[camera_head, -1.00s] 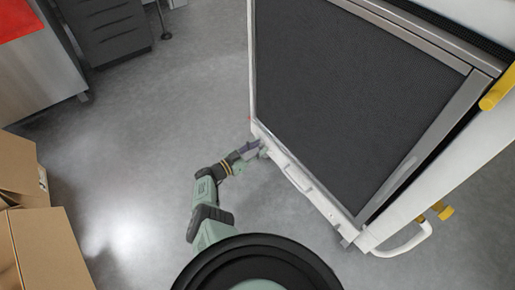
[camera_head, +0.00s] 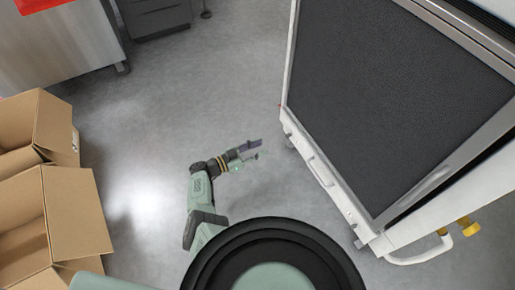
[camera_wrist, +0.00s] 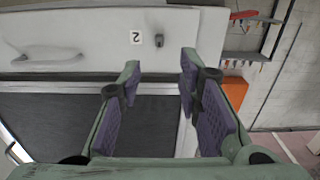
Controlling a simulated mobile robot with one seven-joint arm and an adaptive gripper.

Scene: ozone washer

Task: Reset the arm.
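My gripper (camera_head: 262,148) is at the end of my green arm in the head view, over the grey floor and to the left of the white washer (camera_head: 320,165). A gap of floor shows between the gripper and the washer. In the wrist view my gripper (camera_wrist: 160,75) has its two purple-padded fingers apart with nothing between them.
Open cardboard boxes (camera_head: 75,210) stand at the lower left. A metal cabinet (camera_head: 65,50) and a grey drawer unit (camera_head: 155,15) are at the upper left. The washer's white handle (camera_head: 420,252) sticks out at lower right. The floor between is clear.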

